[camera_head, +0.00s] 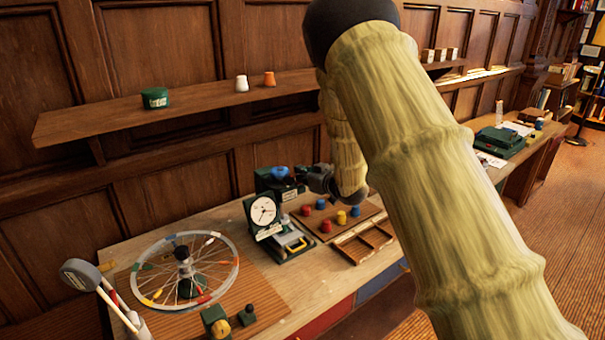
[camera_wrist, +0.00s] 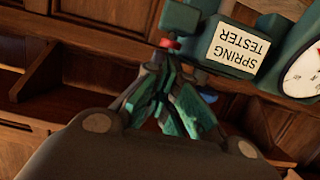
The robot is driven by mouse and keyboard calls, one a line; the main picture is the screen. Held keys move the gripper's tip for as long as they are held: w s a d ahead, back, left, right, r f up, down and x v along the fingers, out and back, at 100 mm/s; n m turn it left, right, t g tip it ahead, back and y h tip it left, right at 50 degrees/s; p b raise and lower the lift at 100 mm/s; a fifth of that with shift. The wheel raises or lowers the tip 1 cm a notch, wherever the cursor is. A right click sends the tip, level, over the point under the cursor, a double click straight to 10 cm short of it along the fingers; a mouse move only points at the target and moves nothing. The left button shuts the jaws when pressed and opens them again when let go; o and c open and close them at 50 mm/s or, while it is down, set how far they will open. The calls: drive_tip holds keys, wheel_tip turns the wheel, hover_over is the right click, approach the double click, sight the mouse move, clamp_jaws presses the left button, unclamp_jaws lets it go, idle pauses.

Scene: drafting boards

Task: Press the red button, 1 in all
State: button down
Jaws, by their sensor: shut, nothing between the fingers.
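A small red part (camera_wrist: 168,43), which looks like the red button, shows in the wrist view against a dark green body beside the "SPRING TESTER" label. My gripper (camera_wrist: 168,62) is shut and empty. Its fingertips are right at the red part; I cannot tell whether they touch it. In the head view my gripper (camera_head: 301,172) is at the dark green spring tester (camera_head: 262,182), beside its blue top. The red button cannot be made out there. The white dial (camera_head: 263,211) faces the front.
A board (camera_head: 312,222) with several red, blue and yellow pegs and an empty wooden tray (camera_head: 357,250) stand right of the tester. A spoked wheel (camera_head: 160,290) is at the left. A shelf (camera_head: 200,104) runs along the wall above. My arm covers the right middle.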

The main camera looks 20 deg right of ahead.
drive_tip(key=shift+f, duration=0.1)
drive_tip(key=shift+s+f+b, duration=0.15)
drive_tip(key=shift+f+b, duration=0.65)
drive_tip(key=shift+f, duration=0.2)
wheel_tip(320, 180, up, 4)
drive_tip(key=shift+r+p, duration=0.15)
drive_tip(key=shift+p, duration=1.05)
drive_tip(key=b+v, duration=0.4)
drive_tip(key=v, duration=0.6)
drive_tip(key=shift+r, duration=0.2)
drive_tip(key=shift+d+f, duration=0.1)
